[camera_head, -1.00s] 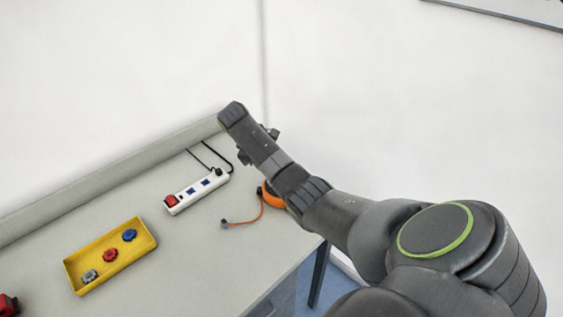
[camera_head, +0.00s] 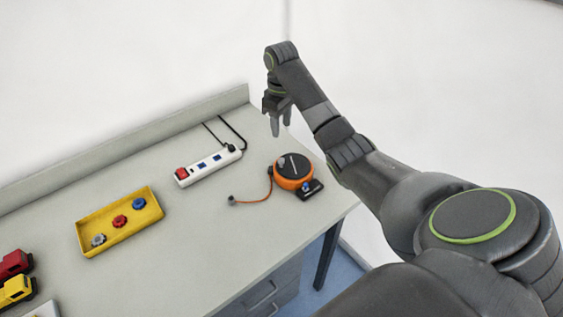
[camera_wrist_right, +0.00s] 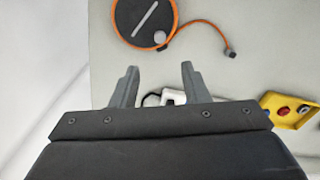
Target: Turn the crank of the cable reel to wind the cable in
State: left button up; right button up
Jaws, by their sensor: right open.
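The cable reel (camera_head: 293,173) is a round orange drum with a black top, standing near the right end of the table. It also shows at the top of the right wrist view (camera_wrist_right: 143,22). Its crank (camera_wrist_right: 146,19) is a light bar across the top with a round grey knob (camera_wrist_right: 159,37) at one end. An orange cable (camera_head: 262,194) runs left from the reel to a dark plug (camera_head: 232,200) on the table. My right gripper (camera_head: 279,128) is above the table's back right, apart from the reel. In the right wrist view its fingers are open and empty. My left gripper is out of view.
A white power strip (camera_head: 208,166) with a red switch and black cords lies left of the reel. A yellow tray (camera_head: 98,248) holds several coloured knobs. Red (camera_head: 14,264) and yellow (camera_head: 15,291) toy vehicles stand at the far left. The table's right edge is close to the reel.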

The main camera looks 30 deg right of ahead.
jog(key=b, duration=0.4)
send_over(281, 159)
notch_tip(281, 159, down, 5)
notch_tip(281, 159, down, 7)
jog(key=shift+s+r+p, duration=0.1)
jog(key=shift+p, duration=1.05)
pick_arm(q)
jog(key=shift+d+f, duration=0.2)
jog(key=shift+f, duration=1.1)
pick_arm(e)
jog(key=shift+f, duration=0.7)
grip_shut()
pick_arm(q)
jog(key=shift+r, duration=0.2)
pick_arm(e)
jog(key=shift+r, duration=0.1)
